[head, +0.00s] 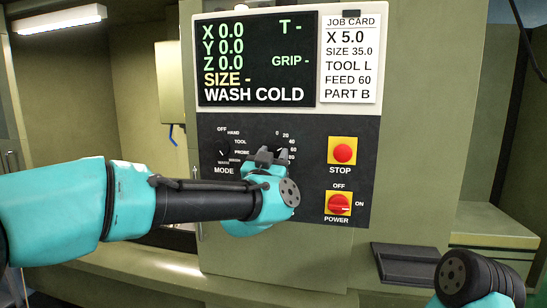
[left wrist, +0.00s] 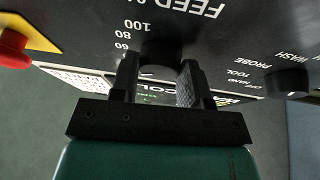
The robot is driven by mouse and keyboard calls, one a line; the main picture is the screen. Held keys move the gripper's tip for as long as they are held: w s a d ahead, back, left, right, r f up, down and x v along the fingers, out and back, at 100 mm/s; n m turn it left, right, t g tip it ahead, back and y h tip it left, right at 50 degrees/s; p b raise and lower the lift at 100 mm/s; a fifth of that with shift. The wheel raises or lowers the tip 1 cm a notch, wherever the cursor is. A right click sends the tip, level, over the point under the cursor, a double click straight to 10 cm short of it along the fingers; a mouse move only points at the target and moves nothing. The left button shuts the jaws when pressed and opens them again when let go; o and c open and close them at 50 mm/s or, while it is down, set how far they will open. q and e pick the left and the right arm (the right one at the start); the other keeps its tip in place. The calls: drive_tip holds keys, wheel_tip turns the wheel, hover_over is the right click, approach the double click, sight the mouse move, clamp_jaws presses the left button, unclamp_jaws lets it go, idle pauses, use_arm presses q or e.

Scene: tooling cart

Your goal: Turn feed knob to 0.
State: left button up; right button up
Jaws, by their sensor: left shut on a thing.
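The feed knob (left wrist: 160,52) is a dark round knob on the black control panel. In the left wrist view it sits between the two fingers of my left gripper (left wrist: 159,72), which is shut on it. In the head view my left gripper (head: 272,156) covers the knob, and its pointer cannot be read. The feed scale (head: 285,143) shows 0, 20 and higher marks around the gripper. In the left wrist view, the upside-down FEED label and the 100 and 80 marks show. My right gripper is not in view; only part of the right arm shows at bottom right.
The mode knob (head: 224,155) is left of the gripper. The red stop button (head: 342,151) and red power switch (head: 338,203) are to its right. A display (head: 257,60) reading WASH COLD and a job card (head: 348,58) reading FEED 60 are above.

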use_arm(q)
drive_tip(key=shift+n, duration=0.4)
drive_tip(key=shift+c, duration=0.2)
drive_tip(key=n+y, duration=0.1)
drive_tip(key=n, duration=0.2)
drive_tip(key=n+y, duration=0.4)
drive_tip(key=n, duration=0.1)
drive_tip(key=shift+d+n+t, duration=0.3)
drive_tip(key=shift+t, duration=0.1)
drive_tip(key=n+y, duration=0.1)
drive_tip(key=n, duration=0.3)
drive_tip(key=n+g+y, duration=0.1)
drive_tip(key=n+y, duration=0.1)
drive_tip(key=n, duration=0.1)
drive_tip(key=shift+s+d+r+n+g, duration=0.1)
drive_tip(key=shift+d+r+n+g, duration=0.05)
drive_tip(key=shift+n+g, duration=0.2)
drive_tip(key=shift+y, duration=0.4)
drive_tip(key=o, duration=0.9)
drive_tip(key=v, duration=1.7)
drive_tip(key=shift+s, duration=0.2)
